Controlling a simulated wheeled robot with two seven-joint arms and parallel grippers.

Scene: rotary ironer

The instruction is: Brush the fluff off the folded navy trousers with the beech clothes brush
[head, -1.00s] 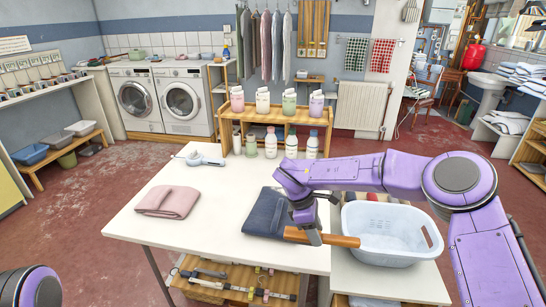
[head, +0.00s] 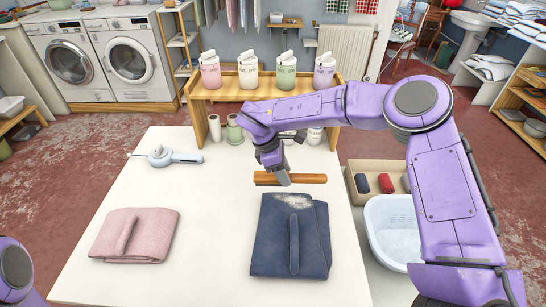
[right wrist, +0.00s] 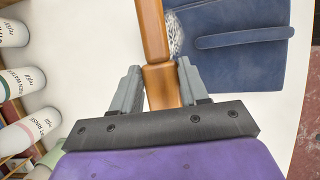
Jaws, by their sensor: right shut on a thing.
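The folded navy trousers (head: 268,250) lie flat on the white table, with a narrow raised strip down their middle. Pale fluff (head: 292,201) covers a patch near their far edge and partly shows in the right wrist view (right wrist: 174,38). My right gripper (head: 284,180) is shut on the beech clothes brush (head: 312,179), which lies crosswise just beyond the trousers' far edge. The brush (right wrist: 152,30) runs out between the fingers in the right wrist view. I cannot tell whether it touches the table. My left gripper is out of view; only part of my left arm shows.
A folded pink cloth (head: 134,235) lies left on the table (head: 205,205), with a pale blue-grey device (head: 172,157) behind it. A wooden shelf (head: 262,97) with several containers stands at the back. A light blue basket (head: 385,225) and a box (head: 360,190) are right.

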